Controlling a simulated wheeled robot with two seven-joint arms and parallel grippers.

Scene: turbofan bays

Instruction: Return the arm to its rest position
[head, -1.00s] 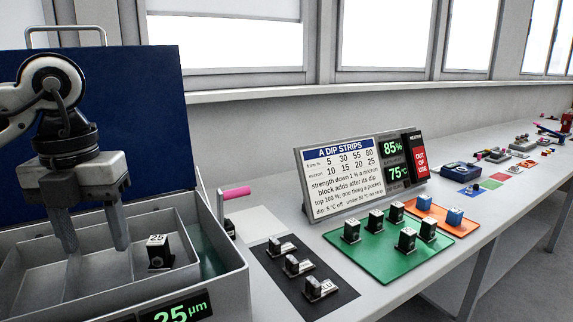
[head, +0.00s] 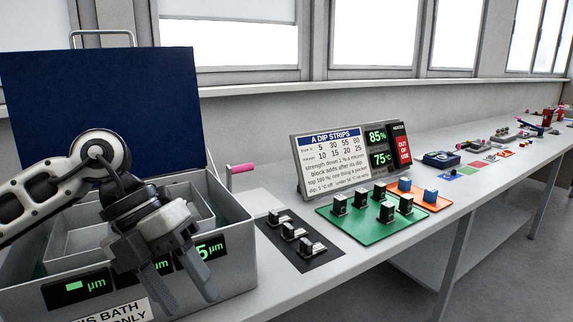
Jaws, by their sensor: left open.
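My left gripper (head: 186,290) is open and empty, with its fingers pointing down in front of the grey bath box (head: 240,240). Its arm comes in from the left and hides part of the box's front and inside. The box has a raised dark blue lid (head: 100,105) and green displays on its front; one display shows "µm" and another is partly covered. The black block seen in the box a second ago is hidden now. My right gripper is not in view.
A black mat (head: 322,262) with several small blocks lies right of the box. A green mat (head: 350,230) and an orange mat (head: 432,205) hold more blocks, before a dip-strips sign (head: 338,170). A pink-handled crank (head: 241,168) sticks out beside the box.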

